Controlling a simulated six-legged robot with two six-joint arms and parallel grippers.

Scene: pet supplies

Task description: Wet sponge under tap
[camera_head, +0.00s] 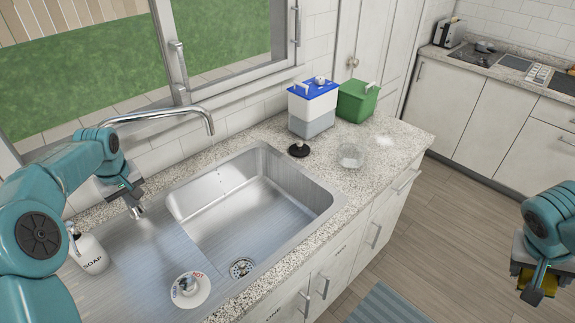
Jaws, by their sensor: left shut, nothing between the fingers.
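The chrome tap spout (165,114) reaches over the steel sink (225,215) from the left, and I see no water falling from it. A round white control marked HOT (190,289) sits on the steel at the front of the sink. My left gripper (138,211) is shut and empty above the left part of the sink, behind the control and apart from it. My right gripper (537,292) is at the far right over the floor, shut on a yellow sponge (549,285), which shows on both sides of the fingers.
A white soap bottle (90,255) stands at the left, close to my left arm. A blue-lidded container (312,108), a green box (357,101), a black stopper (298,150) and a clear bowl (350,155) stand on the counter right of the sink. The basin is empty.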

